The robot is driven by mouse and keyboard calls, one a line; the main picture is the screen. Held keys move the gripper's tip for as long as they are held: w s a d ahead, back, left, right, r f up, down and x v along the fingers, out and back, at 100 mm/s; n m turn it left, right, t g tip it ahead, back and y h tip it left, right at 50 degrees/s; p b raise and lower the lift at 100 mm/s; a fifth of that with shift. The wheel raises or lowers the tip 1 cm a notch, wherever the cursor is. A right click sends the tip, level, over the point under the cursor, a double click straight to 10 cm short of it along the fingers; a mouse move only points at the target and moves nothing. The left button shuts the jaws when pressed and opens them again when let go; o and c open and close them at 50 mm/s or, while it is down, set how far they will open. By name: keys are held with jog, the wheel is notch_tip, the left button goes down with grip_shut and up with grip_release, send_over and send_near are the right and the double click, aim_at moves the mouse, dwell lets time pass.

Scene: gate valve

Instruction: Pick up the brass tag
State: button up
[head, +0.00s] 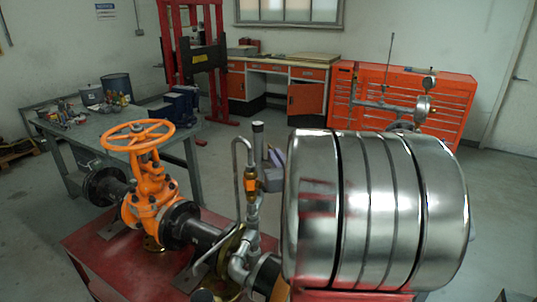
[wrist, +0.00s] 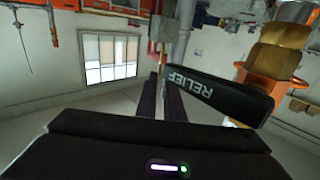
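I cannot make out the brass tag for certain in either view. In the wrist view, which is tilted, two dark fingers of my gripper (wrist: 162,88) reach away from the camera, and their tips are partly hidden. I cannot tell how far apart they are. A black bar lettered RELIEF (wrist: 220,92) lies across the view, just right of the fingers. Beyond it is a brass hex fitting (wrist: 280,48) on an orange body. In the head view, a small orange and brass valve (head: 250,180) stands on the pipe.
A large shiny metal drum (head: 375,210) fills the right front. An orange gate valve with a handwheel (head: 140,135) stands on the red bench (head: 130,270). A bent pipe (head: 236,165) rises beside the small valve. A worktable (head: 110,145) and a red tool cabinet (head: 450,110) stand behind.

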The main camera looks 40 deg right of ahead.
jog(key=shift+x, duration=2.6)
jog(key=shift+r, duration=0.15)
grip_shut()
notch_tip(320, 180, up, 18)
jog(key=shift+s+d, duration=0.1)
